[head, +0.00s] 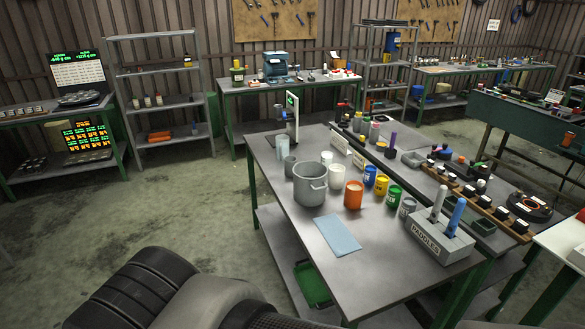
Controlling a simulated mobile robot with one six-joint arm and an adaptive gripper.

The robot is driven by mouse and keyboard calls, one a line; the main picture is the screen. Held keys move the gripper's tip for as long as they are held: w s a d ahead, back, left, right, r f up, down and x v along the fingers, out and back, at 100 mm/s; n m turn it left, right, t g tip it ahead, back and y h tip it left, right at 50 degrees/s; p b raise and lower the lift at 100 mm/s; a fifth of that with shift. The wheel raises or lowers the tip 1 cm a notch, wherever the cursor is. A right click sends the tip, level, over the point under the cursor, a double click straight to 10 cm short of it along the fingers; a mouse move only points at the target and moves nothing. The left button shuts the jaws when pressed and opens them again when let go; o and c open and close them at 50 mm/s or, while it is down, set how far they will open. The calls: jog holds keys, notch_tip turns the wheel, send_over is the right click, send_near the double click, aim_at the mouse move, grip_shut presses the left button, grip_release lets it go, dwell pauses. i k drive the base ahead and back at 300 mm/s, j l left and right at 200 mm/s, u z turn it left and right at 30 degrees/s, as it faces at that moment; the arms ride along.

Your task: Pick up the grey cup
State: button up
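A small grey cup (407,207) with a pale label stands upright on the metal workbench (290,225), at the right end of a row of coloured cups. Parts of my arm fill the bottom left of the head view, well short of the cups. My gripper is not in view.
Orange (353,196), blue (370,176), yellow (381,185) and green (393,196) cups stand near the grey cup. A grey paddle holder (440,241) is to its right. A blue cloth (338,235) lies in front.

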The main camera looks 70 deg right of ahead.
aim_at(291, 166)
jog(key=i+l+z, duration=0.15)
jog(key=z, duration=0.3)
jog(key=i+z, duration=0.6)
jog(key=z, duration=0.3)
jog(key=i+j+z, duration=0.1)
jog(key=i+z, duration=0.2)
jog(key=z, duration=0.15)
jog(key=i+j+z, duration=0.2)
jog(key=z, duration=0.25)
jog(key=i+j+z, duration=0.95)
jog(key=j+z, duration=0.2)
jog(key=i+j+z, duration=0.15)
jog(key=j+z, duration=0.15)
jog(key=j, duration=0.2)
jog(key=i+j+z, duration=0.1)
jog(key=j+z, duration=0.2)
jog(key=j, duration=0.15)
